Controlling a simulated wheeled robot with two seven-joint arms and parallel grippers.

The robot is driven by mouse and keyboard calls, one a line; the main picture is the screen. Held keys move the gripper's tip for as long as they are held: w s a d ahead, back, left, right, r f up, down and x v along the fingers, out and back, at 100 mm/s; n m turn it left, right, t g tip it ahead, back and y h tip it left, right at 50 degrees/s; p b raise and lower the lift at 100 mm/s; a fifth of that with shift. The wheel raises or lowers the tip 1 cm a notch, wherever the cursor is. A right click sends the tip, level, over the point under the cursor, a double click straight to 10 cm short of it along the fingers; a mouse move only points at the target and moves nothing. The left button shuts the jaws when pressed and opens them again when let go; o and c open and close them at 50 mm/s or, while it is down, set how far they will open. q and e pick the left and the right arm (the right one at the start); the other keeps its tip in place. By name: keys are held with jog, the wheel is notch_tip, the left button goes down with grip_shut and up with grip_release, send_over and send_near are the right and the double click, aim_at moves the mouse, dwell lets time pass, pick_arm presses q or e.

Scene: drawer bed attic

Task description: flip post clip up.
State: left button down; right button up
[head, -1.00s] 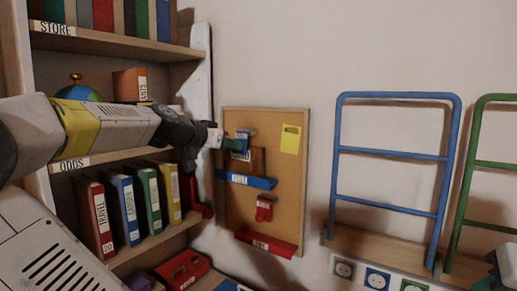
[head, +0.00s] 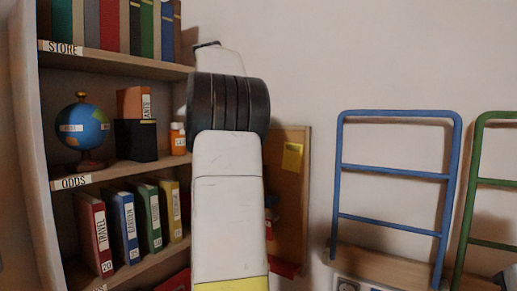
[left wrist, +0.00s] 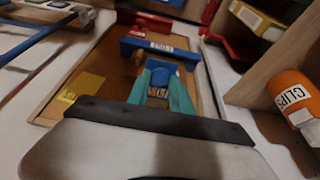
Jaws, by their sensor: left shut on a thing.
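The corkboard (head: 288,190) hangs on the wall, and my left arm hides most of it in the head view. In the left wrist view it appears upside down, with the blue POST bar (left wrist: 160,48) across it. My left gripper (left wrist: 160,98) has teal fingers on either side of a small blue piece with a white label (left wrist: 158,92), close to the POST bar. The gripper is shut on this labelled piece. The head view hides the left fingertips. Only a dark edge of what seems to be my right gripper (head: 508,278) shows at the lower right.
A bookcase with STORE and ODDS shelves (head: 125,177) stands left of the corkboard, holding a globe (head: 82,128), binders and an orange bottle (head: 178,138). A yellow note (head: 292,157) is on the corkboard. Blue (head: 397,175) and green (head: 490,182) rail frames stand at the right.

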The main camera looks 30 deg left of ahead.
pick_arm(q)
jog(key=shift+w+r+g, duration=0.3)
jog(key=shift+r+g, duration=0.2)
jog(key=shift+g, duration=0.4)
jog(key=shift+w+r+g, duration=0.1)
jog(key=shift+r+g, duration=0.1)
jog(key=shift+g, duration=0.1)
jog(key=c, duration=1.2)
grip_release()
jog(key=shift+o, duration=0.2)
jog(key=shift+d+f, duration=0.1)
jog(key=shift+f, duration=0.05)
